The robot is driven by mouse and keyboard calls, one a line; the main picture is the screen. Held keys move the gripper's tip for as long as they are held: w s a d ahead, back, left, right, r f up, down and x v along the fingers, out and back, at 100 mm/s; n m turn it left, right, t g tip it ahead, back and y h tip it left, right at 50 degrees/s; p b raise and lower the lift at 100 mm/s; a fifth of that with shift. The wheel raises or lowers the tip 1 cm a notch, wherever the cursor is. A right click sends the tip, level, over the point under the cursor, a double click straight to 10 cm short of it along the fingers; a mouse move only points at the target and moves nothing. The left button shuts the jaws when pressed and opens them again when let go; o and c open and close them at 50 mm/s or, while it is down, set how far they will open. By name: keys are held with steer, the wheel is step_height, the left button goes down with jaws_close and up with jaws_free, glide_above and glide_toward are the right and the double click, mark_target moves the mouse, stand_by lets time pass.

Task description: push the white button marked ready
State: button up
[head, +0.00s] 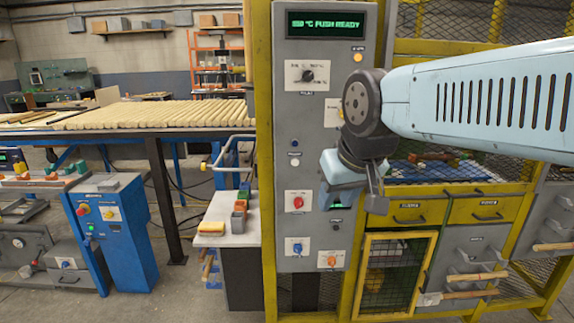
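The grey control panel (283,120) stands upright in front of me. Its top display (325,23) shows green text that reads like "150 °C PUSH READY". I cannot pick out a white button marked ready for certain. A pale plate (332,112) at the panel's right side is partly hidden behind my arm, and its marking cannot be read. My gripper (372,196) is in front of the panel's lower right part, seen from the side. My wrist covers part of the panel. Whether the gripper's fingers are apart cannot be seen.
The panel also carries a black knob (308,76), an orange lamp (358,57), a red knob (298,203), a blue knob (297,248) and an orange knob (332,261). Yellow drawers (475,211) and mesh stand right. A small table (215,239) with blocks stands left.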

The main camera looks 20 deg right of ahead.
jaws_close()
stand_by(1.3)
